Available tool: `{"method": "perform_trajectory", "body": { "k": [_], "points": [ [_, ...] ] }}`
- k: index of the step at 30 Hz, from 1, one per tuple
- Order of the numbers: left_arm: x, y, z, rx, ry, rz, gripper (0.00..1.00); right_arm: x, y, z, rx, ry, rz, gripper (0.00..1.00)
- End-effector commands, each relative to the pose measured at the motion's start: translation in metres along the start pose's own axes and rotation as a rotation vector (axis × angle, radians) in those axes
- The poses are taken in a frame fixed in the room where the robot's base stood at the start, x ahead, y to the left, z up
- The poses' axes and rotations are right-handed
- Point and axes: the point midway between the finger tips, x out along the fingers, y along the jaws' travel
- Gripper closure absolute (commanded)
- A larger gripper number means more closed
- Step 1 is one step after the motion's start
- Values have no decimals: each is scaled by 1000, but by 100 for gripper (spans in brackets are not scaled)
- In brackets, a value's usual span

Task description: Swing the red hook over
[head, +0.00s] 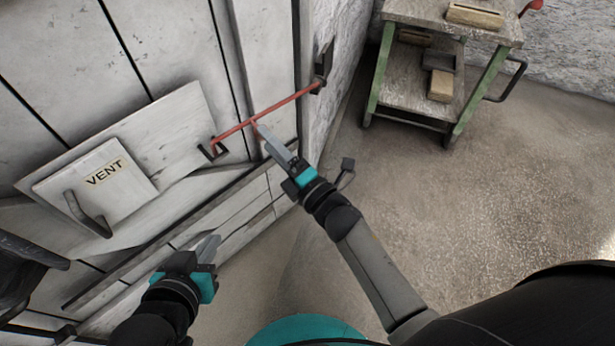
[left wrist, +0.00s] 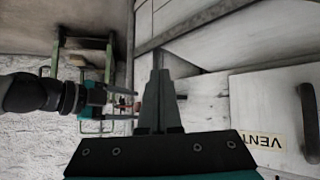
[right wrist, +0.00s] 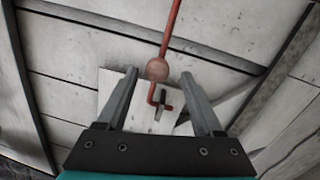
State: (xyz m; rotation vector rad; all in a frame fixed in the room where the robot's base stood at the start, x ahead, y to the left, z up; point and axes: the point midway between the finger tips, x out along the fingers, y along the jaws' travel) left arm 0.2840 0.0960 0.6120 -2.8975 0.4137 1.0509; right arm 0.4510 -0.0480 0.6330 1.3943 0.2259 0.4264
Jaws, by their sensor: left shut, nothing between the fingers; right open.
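The red hook (head: 285,103) is a long thin rod. It runs from a dark bracket (head: 322,70) on the right to a small dark catch (head: 213,149) beside the vent panel. In the right wrist view a reddish ball (right wrist: 158,70) sits on the rod, and its bent end lies by the catch (right wrist: 160,108). I cannot tell whether it sits in the catch. My right gripper (head: 260,128) is open at the rod; the ball appears between its fingertips, with no clear contact. My left gripper (head: 212,243) is shut and empty, below the vent panel, away from the hook.
The white vent panel (head: 70,190) with a dark handle (head: 88,214) is on the wall at left. A green-legged workbench (head: 380,75) holding several blocks stands at top right. A dark lever (head: 346,172) is near my right gripper. The floor (head: 480,190) at right is clear.

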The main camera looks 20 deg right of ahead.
Motion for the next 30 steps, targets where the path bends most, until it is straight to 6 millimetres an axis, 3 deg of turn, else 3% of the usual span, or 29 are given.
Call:
{"method": "perform_trajectory", "body": {
  "k": [24,30],
  "points": [
    [-52,-41,31,-14,-433,-122,100,-107,0,1,0,-1,-5,32],
    [-53,-43,35,-17,-462,-128,100,-119,0,1,-1,-1,-3,32]
  ]
}}
